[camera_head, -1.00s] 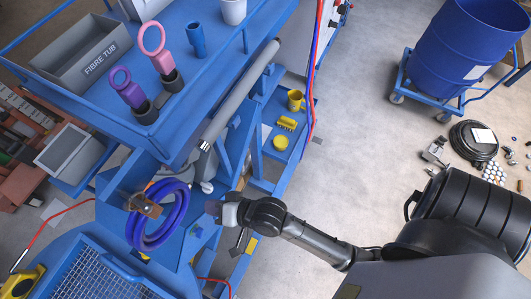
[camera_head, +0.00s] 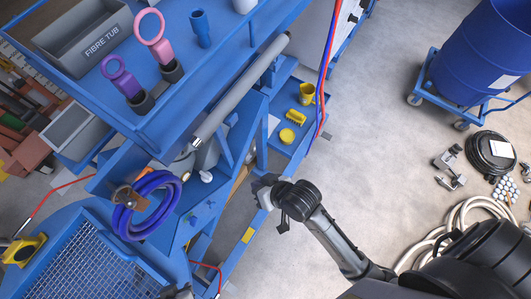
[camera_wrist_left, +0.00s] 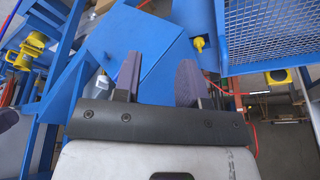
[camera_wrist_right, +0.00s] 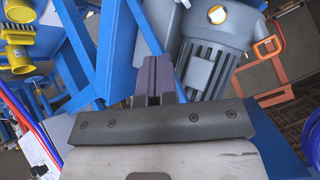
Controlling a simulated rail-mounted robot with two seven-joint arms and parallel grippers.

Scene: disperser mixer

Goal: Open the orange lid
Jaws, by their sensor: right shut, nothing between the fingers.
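I cannot make out an orange lid for certain in any view. An orange frame-like piece (camera_wrist_right: 272,72) shows at the right of the right wrist view, beside a grey motor housing (camera_wrist_right: 208,62). My right gripper (camera_wrist_right: 155,80) has its fingers together and empty, pointing toward the blue frame and motor. In the head view it (camera_head: 262,187) hangs beside the blue machine's right side. My left gripper (camera_wrist_left: 158,82) has its fingers apart with nothing between them, over a blue box-like surface (camera_wrist_left: 150,50). A dark part of it (camera_head: 178,292) shows at the head view's bottom edge.
A coiled blue hose (camera_head: 150,205) hangs from a brown bracket near a mesh grate (camera_head: 85,270). The upper blue shelf holds a grey fibre tub (camera_head: 85,42) and pink and purple ring-handled tools. A blue drum (camera_head: 485,50) stands right. Floor between is mostly clear.

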